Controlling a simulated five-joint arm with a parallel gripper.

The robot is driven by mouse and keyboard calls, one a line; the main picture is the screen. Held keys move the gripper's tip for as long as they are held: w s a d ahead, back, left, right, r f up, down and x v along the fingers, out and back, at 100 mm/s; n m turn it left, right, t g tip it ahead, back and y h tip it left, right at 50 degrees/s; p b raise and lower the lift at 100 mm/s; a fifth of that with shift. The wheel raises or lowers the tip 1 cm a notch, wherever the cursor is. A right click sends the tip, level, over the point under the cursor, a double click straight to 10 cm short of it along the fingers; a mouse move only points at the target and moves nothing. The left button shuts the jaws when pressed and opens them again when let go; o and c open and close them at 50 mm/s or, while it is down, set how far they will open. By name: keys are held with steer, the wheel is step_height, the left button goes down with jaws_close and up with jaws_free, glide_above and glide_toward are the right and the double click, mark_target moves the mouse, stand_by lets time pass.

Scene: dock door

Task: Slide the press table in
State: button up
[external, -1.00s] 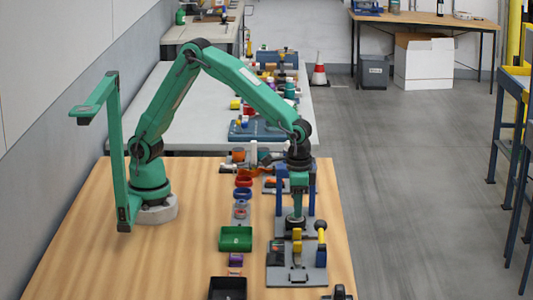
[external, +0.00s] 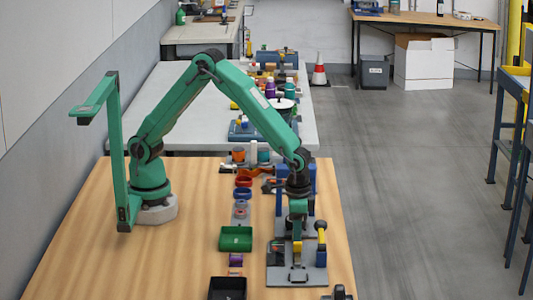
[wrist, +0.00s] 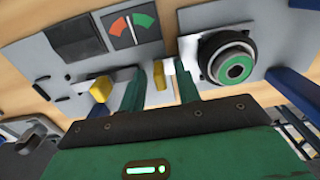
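The press stands near the right edge of the wooden table, with blue uprights (external: 311,180) partly hidden behind my arm. A grey plate (external: 297,276) with a small handle lies in front of it. In the wrist view, a grey plate carries a round black fixture with a green centre (wrist: 235,67), which I take to be the press table. A small yellow block (wrist: 160,74) sits between the two green fingers of my gripper (wrist: 163,82). The fingers are apart, with visible gaps beside the block. My gripper also shows low over the plate in the external view (external: 298,236).
A green tray (external: 235,238) and black tray (external: 228,288) lie left.

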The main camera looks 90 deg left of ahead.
jaws_close()
steer(key=shift+a, duration=2.4)
jaws_free()
steer(key=shift+r, duration=0.1)
